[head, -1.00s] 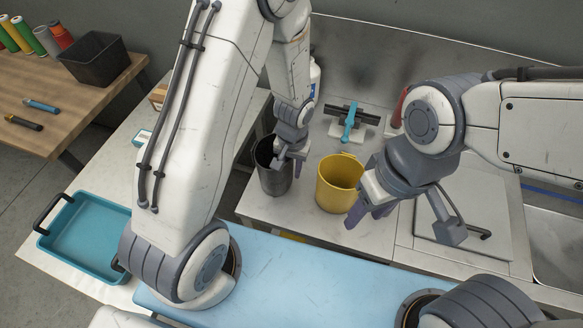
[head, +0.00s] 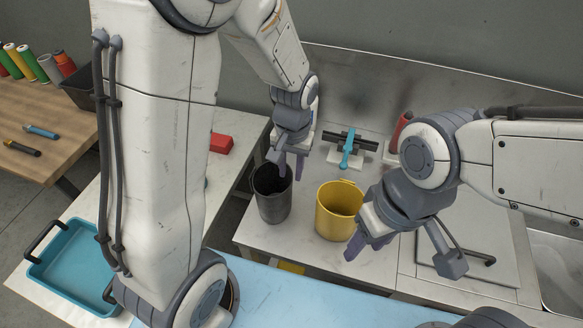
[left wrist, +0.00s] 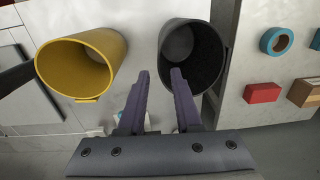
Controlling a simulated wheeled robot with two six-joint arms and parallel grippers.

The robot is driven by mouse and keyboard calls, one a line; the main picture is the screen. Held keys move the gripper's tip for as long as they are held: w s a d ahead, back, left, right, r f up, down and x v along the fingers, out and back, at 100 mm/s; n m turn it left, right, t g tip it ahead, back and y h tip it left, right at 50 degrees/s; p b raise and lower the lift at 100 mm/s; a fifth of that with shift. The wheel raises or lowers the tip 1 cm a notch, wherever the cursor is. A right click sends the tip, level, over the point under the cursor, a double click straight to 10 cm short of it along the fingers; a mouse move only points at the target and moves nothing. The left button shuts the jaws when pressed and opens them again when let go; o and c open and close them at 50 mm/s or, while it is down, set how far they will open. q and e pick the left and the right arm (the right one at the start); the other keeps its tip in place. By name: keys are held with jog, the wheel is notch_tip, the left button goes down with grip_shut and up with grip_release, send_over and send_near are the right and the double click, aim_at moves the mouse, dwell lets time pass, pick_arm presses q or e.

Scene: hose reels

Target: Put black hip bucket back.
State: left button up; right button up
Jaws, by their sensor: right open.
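The black bucket (head: 273,200) stands upright on the grey counter, left of the yellow bucket (head: 337,214). My left gripper (head: 291,168) is just above the black bucket's rim on its right side, pointing down, its fingers apart. In the left wrist view the black bucket (left wrist: 216,62) shows its open, empty-looking mouth. One finger of the left gripper (left wrist: 160,75) overlaps its rim in the picture, with nothing seen between the fingers. The yellow bucket (left wrist: 108,50) is on the other side. My right gripper (head: 367,246) is open and empty, in front of the yellow bucket's right side.
A blue-handled tool on a stand (head: 349,148) and a red object (head: 401,130) stand behind the buckets. A sink (head: 565,250) is at the right. A teal tray (head: 72,268) lies at left. A red block (head: 221,143) sits on the left counter.

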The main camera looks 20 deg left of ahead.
pick_arm(q)
jog(key=s+d+r+m, duration=0.3)
jog(key=s+d+r, duration=0.1)
jog(key=s, duration=0.5)
jog(key=s+d+r+m+h, duration=0.1)
jog(key=s+d+r+m, duration=0.3)
jog(key=s, duration=0.5)
jog(key=shift+r, duration=0.6)
